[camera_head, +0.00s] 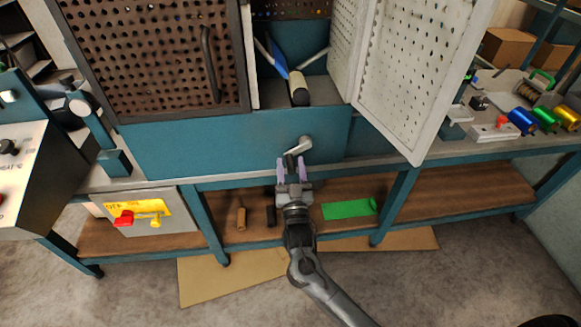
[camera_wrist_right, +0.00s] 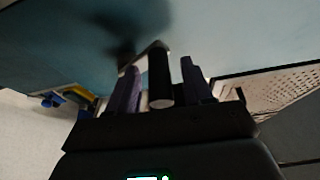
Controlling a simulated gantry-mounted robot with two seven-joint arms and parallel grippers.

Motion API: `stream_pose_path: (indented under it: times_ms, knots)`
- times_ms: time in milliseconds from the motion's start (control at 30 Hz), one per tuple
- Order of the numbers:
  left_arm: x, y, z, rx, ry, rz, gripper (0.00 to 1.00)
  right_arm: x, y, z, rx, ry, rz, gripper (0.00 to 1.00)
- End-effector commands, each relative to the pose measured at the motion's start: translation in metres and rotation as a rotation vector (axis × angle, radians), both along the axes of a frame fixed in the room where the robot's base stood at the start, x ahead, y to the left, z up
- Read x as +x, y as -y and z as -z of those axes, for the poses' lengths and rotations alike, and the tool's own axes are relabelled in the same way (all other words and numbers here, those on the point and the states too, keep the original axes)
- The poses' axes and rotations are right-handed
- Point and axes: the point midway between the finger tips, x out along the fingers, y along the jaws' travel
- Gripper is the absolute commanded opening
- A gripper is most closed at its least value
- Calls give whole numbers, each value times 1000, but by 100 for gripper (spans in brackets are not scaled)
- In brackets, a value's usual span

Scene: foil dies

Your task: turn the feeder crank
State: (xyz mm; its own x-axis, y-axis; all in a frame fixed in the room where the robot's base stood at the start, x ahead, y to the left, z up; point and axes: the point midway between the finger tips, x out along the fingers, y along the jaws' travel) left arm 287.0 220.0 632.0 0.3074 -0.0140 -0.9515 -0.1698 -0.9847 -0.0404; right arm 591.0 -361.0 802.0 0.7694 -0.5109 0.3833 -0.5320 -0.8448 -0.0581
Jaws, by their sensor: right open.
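The feeder crank (camera_head: 303,145) is a grey metal arm with a dark grip on the front of the teal machine, below the open white door. In the right wrist view, its black cylindrical handle (camera_wrist_right: 160,80) points toward the camera. My right gripper (camera_head: 291,162) is open, with its two purple fingers on either side of the handle. In the right wrist view, gaps show between the handle and both fingers (camera_wrist_right: 160,66). The handle's far end and the crank's pivot are partly hidden. My left gripper is not in view.
The open white perforated door (camera_head: 420,70) hangs out to the right above the crank. A shelf below holds a green item (camera_head: 350,209).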

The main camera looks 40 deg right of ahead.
Motion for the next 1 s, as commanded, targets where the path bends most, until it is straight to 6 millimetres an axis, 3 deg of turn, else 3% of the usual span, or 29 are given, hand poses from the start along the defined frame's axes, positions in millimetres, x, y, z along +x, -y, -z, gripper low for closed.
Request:
stream_pose_path:
  times_ms: [433, 767, 1000]
  knots:
    - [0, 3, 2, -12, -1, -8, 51, 6, 5, -3, 1, -1, 1, 51]
    - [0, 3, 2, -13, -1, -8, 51, 6, 4, -3, 1, -1, 1, 0]
    - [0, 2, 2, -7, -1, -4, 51, 6, 4, -3, 0, -1, 0, 0]
